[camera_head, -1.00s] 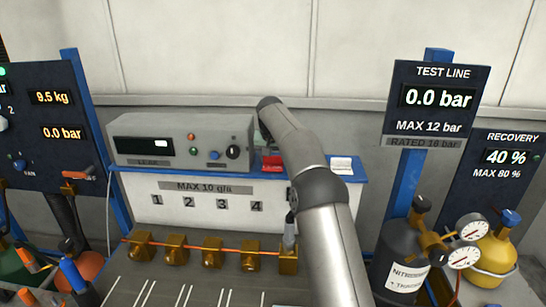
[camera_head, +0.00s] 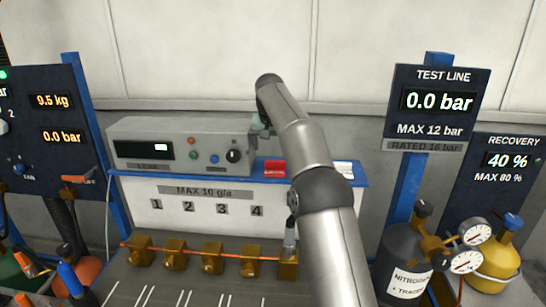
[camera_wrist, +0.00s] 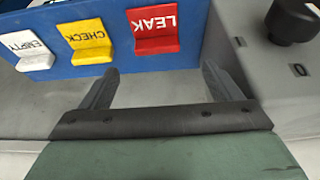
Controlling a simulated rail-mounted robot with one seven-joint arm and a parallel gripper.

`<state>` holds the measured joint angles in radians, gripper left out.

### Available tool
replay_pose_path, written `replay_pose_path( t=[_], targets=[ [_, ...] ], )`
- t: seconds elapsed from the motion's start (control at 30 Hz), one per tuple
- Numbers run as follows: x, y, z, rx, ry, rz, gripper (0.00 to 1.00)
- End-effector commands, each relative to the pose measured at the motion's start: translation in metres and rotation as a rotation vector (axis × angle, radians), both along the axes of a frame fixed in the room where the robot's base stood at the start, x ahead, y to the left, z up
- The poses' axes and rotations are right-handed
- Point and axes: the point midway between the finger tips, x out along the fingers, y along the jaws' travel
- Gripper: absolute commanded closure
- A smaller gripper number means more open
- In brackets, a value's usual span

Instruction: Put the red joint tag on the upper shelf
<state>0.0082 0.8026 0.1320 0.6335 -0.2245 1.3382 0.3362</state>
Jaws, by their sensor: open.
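The red tag, marked LEAK (camera_wrist: 155,32), sits on a blue shelf (camera_wrist: 113,72). In the head view the red tag (camera_head: 274,168) is right of the grey instrument box, and the blue shelf (camera_head: 358,184) runs on past it. My gripper (camera_wrist: 160,72) is open and empty in the wrist view. Its two fingers point towards the shelf edge, near the red tag and apart from it. In the head view my gripper is mostly hidden behind my arm.
A yellow CHECK tag (camera_wrist: 88,42) and a white EMPTY tag (camera_wrist: 34,52) stand beside the red one. The grey instrument box (camera_head: 180,145) with a black knob (camera_wrist: 292,20) is close to my gripper. Brass fittings (camera_head: 212,256) line the bench below.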

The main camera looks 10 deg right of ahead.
Motion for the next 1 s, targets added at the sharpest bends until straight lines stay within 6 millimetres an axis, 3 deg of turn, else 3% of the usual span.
replay_pose_path(
  t=[0.2, 0.53, 0.67, 0.77, 0.83, 1.0],
  targets=[
    [-0.011, 0.003, 0.028, 0.001, -0.001, 0.0, 0.15],
    [-0.014, 0.004, 0.034, 0.001, 0.0, 0.001, 0.15],
    [-0.025, 0.006, 0.039, -0.004, 0.009, 0.016, 0.15],
    [-0.046, 0.008, 0.044, -0.014, 0.026, 0.043, 0.15],
    [-0.07, 0.009, 0.047, -0.02, 0.046, 0.068, 0.15],
    [-0.153, 0.009, 0.043, -0.03, 0.1, 0.131, 0.15]
  ],
)
